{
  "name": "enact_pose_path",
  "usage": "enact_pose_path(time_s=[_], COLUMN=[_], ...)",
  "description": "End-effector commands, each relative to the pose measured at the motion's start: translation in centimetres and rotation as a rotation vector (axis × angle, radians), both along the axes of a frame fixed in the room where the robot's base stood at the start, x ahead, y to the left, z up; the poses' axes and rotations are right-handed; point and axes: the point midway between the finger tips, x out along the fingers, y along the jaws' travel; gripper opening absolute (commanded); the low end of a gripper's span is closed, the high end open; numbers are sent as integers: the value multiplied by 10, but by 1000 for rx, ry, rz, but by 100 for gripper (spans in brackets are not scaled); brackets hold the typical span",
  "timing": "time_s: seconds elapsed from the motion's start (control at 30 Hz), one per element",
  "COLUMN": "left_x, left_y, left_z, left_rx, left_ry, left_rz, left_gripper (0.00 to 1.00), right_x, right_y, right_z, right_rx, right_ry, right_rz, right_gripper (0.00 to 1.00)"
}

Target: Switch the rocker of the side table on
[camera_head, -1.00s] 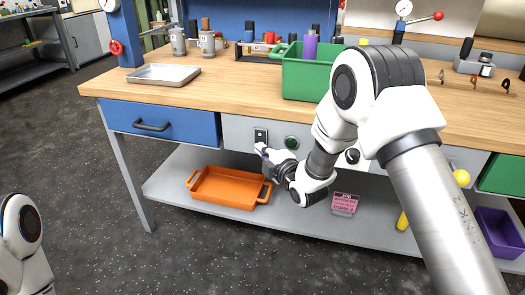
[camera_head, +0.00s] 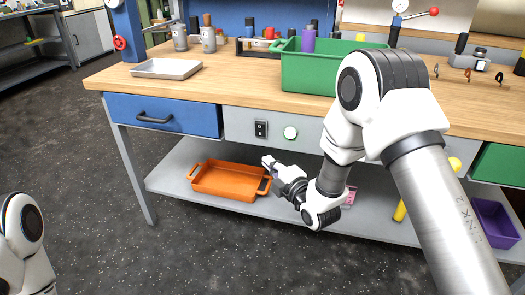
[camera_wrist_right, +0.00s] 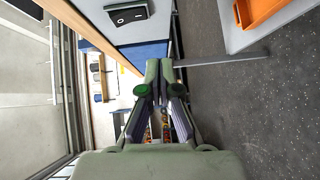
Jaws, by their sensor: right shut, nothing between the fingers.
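The rocker (camera_head: 261,129) is a small black switch on the grey front panel of the side table (camera_head: 240,118), right of the blue drawer. It also shows at the top of the right wrist view (camera_wrist_right: 128,14). My left gripper is out of view; only part of my left arm shows at the left edge.
An orange tray (camera_head: 230,181) lies on the lower shelf, close behind my right gripper in the picture. A green crate (camera_head: 312,73) and a metal tray (camera_head: 166,69) stand on the tabletop. The blue drawer (camera_head: 160,115) has a protruding handle. Open floor lies in front.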

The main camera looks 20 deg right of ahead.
Motion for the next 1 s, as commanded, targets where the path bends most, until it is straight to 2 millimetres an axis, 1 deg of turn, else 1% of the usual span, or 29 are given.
enact_pose_path(time_s=[0.03,0.1,0.23,0.37,0.7,0.77,0.83,0.87,0.97,1.0], left_x=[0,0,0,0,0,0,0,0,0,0], left_y=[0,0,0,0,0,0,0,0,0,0], left_z=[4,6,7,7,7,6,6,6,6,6], left_rx=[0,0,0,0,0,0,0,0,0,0], left_ry=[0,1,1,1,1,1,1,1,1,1], left_rz=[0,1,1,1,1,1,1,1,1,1], left_gripper=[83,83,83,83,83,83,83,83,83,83], right_x=[-10,-22,-35,-38,-38,-39,-43,-47,-75,-93], right_y=[-2,-5,-7,-7,-7,-7,-7,-6,-2,-2], right_z=[1,-1,-2,-3,-3,-6,-23,-35,-93,-122], right_rx=[1,1,1,0,-1,0,-2,-3,-8,-6], right_ry=[2,2,0,-1,-1,5,34,56,186,271], right_rz=[-1,-1,0,1,1,0,2,4,7,-1], right_gripper=[0,0,0,0,0,0,0,0,0,0])
